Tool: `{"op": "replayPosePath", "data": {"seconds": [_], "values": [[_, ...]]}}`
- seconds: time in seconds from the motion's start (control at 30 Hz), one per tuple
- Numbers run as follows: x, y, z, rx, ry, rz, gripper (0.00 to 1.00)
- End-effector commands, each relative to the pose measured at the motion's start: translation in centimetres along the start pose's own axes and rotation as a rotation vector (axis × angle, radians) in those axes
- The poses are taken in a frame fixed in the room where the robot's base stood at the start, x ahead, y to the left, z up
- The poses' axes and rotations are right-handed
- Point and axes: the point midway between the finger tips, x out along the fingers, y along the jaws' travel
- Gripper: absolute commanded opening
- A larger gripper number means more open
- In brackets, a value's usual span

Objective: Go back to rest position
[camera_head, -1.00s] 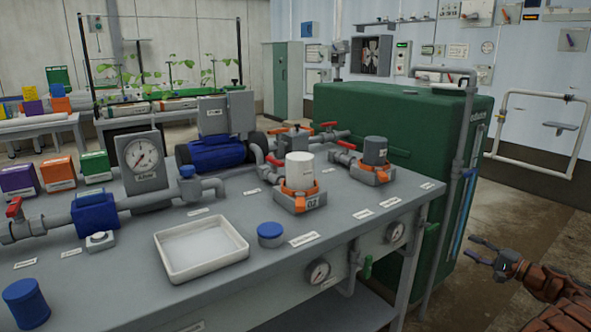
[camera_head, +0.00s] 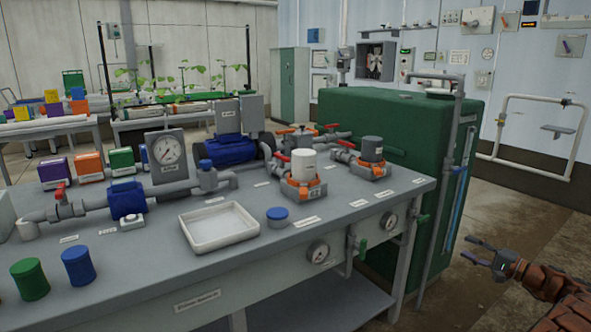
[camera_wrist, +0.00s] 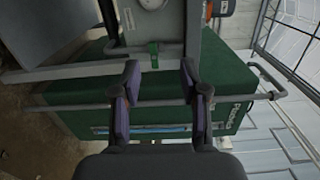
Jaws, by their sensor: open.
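My gripper (camera_head: 478,252) is at the lower right of the head view, to the right of the bench and in front of the green tank (camera_head: 462,150). Its fingers are apart, with nothing between them. In the wrist view my gripper (camera_wrist: 158,80) also shows open and empty, with dark purple-padded fingers. The green tank (camera_wrist: 75,118) lies beyond the fingers there, and the bench's front with a gauge and a small green valve handle (camera_wrist: 153,52) shows above them.
A wall-mounted pipe frame (camera_head: 535,97) is at the right. Floor right of the tank is clear.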

Motion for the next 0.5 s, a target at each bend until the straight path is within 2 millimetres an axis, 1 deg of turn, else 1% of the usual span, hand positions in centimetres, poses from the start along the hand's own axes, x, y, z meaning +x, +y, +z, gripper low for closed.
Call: {"op": "replayPosePath", "data": {"seconds": [0.03, 0.17, 0.27, 0.37, 0.47, 0.5], "values": [[0.6, -1.0, 0.6, 0.003, -0.012, 0.002, 0.44], [2.2, -2.4, 2.2, 0.019, -0.046, 0.015, 0.44], [3.9, -4.1, 4.0, 0.028, -0.083, 0.028, 0.44], [5.9, -6.0, 6.3, 0.040, -0.130, 0.051, 0.44], [8.1, -8.6, 9.7, 0.054, -0.190, 0.081, 0.44], [8.9, -9.5, 11.1, 0.058, -0.214, 0.097, 0.44]]}}
